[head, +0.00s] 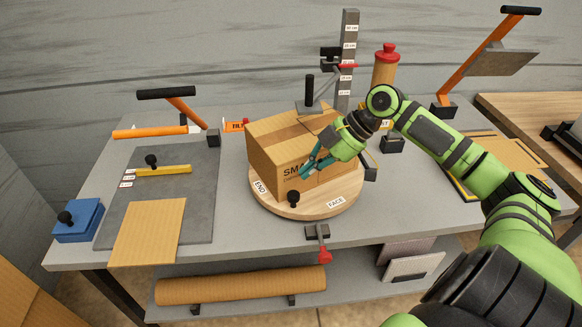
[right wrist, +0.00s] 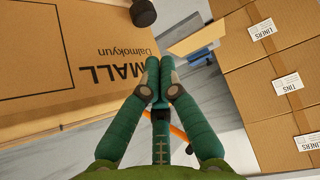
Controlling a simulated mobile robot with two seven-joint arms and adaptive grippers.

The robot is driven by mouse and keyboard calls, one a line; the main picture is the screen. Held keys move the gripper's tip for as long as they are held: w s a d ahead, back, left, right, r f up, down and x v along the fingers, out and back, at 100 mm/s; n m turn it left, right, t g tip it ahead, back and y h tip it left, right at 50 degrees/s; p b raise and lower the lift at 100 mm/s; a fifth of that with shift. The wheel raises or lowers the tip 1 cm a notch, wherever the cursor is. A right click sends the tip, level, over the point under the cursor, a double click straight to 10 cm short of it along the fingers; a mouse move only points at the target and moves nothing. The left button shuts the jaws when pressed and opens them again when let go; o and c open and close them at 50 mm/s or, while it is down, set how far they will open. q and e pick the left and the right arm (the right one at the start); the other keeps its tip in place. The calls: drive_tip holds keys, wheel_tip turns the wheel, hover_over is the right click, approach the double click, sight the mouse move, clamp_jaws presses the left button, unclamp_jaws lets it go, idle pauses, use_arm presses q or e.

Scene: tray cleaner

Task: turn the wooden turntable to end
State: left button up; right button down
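The round wooden turntable (head: 318,211) stands on the grey workbench. A paper label END (head: 260,187) is at its left edge and a label FACE (head: 336,202) at its front right. A black knob (head: 293,197) stands at its front edge. A cardboard box (head: 268,148) with SMALL printed on it sits on the turntable; its printed face also shows in the right wrist view (right wrist: 100,85). My right gripper (head: 305,172) is in front of that face, partly covering the print. In the right wrist view its green fingertips (right wrist: 153,78) meet with nothing visible between them. Contact with the box is unclear.
A measuring post (head: 348,60) and a red-topped cylinder (head: 384,70) stand behind the box. A red-handled clamp (head: 320,245) is at the bench's front edge. A grey board with a cardboard sheet (head: 148,232) lies left. Stacked cartons (right wrist: 275,85) show in the right wrist view.

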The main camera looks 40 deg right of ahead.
sight(289, 196)
drive_tip(key=p+x, duration=0.2)
drive_tip(key=x, duration=0.5)
drive_tip(key=shift+a+f, duration=0.1)
drive_tip(key=shift+f, duration=0.05)
drive_tip(key=shift+w+a+f, duration=0.2)
drive_tip(key=shift+a+f, duration=0.2)
drive_tip(key=shift+f, duration=0.2)
drive_tip(key=shift+w+f, duration=0.1)
